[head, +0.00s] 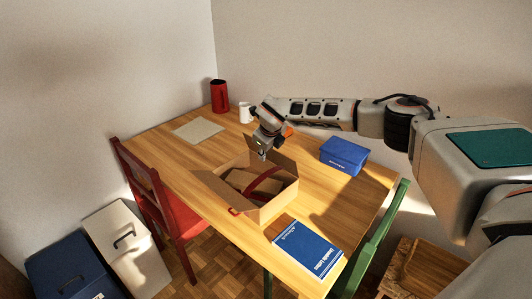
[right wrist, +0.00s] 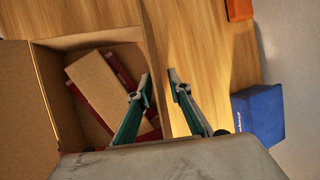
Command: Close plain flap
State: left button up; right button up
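An open cardboard box (head: 277,207) stands on the table; it fills the left of the right wrist view (right wrist: 52,85). One flap (head: 213,187) leans outward on its left, with a small red piece near its front end. Another flap (head: 283,161), with no marking that I can see, stands up along the back right side. A brown piece and red strips lie inside. My right gripper (head: 262,156) is above the back flap's edge. In the wrist view its two fingers (right wrist: 158,78) are apart, seemingly one on each side of that flap; contact is unclear. My left gripper is out of view.
A blue box (head: 344,156) stands right of the cardboard box, and a blue book (head: 307,249) lies in front. A white mug (head: 244,112), a red can (head: 220,96) and a beige pad (head: 198,130) are at the back. The table's left part is clear.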

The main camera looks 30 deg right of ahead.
jog(key=v, duration=1.2)
